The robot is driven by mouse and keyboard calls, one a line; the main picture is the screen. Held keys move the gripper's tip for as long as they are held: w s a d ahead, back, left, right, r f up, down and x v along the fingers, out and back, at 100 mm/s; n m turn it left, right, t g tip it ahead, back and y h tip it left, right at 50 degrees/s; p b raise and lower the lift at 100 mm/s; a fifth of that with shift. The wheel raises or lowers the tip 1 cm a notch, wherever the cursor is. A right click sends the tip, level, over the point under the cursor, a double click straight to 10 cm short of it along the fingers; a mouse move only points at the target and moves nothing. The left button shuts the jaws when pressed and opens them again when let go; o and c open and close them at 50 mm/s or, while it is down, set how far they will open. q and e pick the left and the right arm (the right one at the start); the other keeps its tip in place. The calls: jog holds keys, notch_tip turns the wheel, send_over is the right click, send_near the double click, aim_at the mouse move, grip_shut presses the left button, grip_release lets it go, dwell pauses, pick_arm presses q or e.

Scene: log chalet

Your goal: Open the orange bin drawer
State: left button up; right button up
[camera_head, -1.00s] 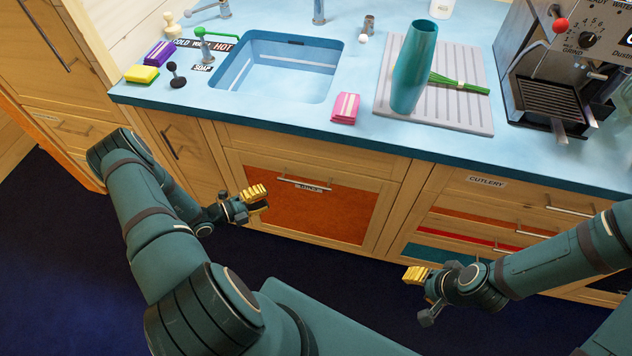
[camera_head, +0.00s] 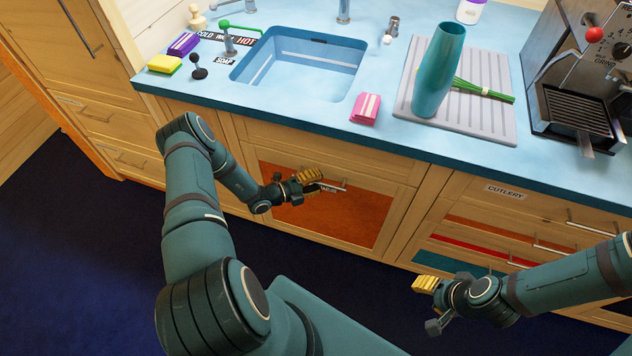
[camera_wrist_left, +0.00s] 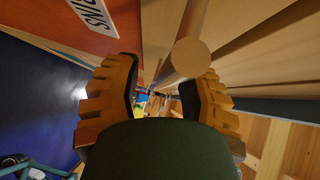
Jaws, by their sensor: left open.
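The orange bin drawer (camera_head: 335,215) is in the cabinet below the sink and sits flush with the front. Its bar handle (camera_head: 334,188) runs across near the top, with a label just below, partly hidden by my left gripper (camera_head: 312,180). That gripper is at the handle's left end. In the left wrist view the round end of the handle (camera_wrist_left: 188,57) lies between the two spread yellow fingers, nearer the right one. The fingers are open around the bar. My right gripper (camera_head: 425,285) hangs in front of the cutlery drawers, away from the bin drawer; its jaws are not clear.
The blue counter (camera_head: 300,107) overhangs above the drawer, with the sink (camera_head: 300,65), a pink sponge (camera_head: 365,109) and a teal vase (camera_head: 438,75). The cutlery drawers (camera_head: 500,215) are to the right. The dark floor before the drawer is clear apart from my arms.

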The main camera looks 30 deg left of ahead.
pick_arm(q)
grip_shut()
jog(key=shift+s, duration=0.1)
dwell(0.3)
